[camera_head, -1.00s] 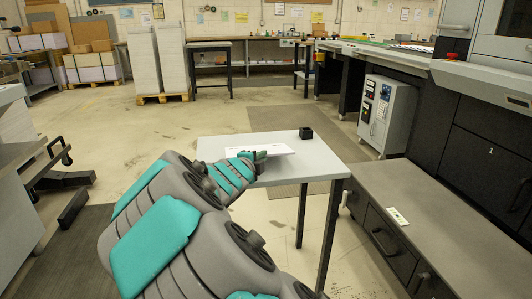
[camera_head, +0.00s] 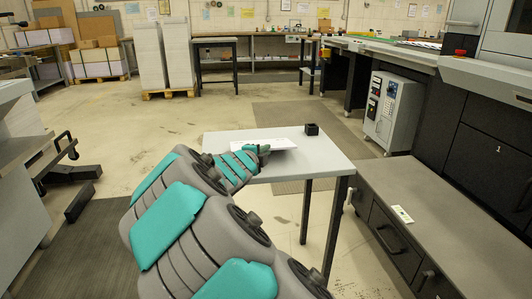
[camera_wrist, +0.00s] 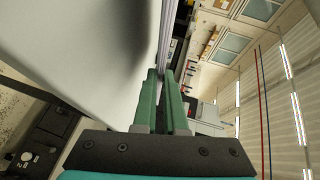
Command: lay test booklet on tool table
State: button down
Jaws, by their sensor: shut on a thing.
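The white test booklet (camera_head: 281,143) shows over the small light-grey table (camera_head: 325,160), which looks like the tool table. In the wrist view the two teal fingers (camera_wrist: 161,76) pinch the booklet, seen nearly edge-on as a thin grey strip (camera_wrist: 178,35). The table top (camera_wrist: 70,40) fills the left of that view, with a dark shadow on it beside the booklet. The booklet looks close to the table top and about level with it; I cannot tell whether they touch.
A small black block (camera_head: 311,129) stands on the table's far side, close to the booklet. A grey cabinet bench (camera_head: 450,215) with a small white-green item (camera_head: 402,214) stands at the right. The table's near right part is bare.

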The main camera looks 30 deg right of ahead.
jog(key=shift+w+d+f, duration=0.25)
jog(key=shift+w, duration=0.6)
jog(key=shift+w+d+f, duration=0.25)
jog(key=shift+w+f, duration=0.05)
jog(key=shift+w, duration=0.6)
jog(key=shift+w+d+f, duration=0.25)
jog(key=shift+w, duration=0.6)
jog(key=c, duration=0.9)
grip_release()
jog(key=shift+a, duration=0.1)
jog(key=v, duration=0.6)
jog(key=shift+s+a+r, duration=0.15)
jog(key=shift+s+a, duration=0.4)
jog(key=shift+s, duration=0.05)
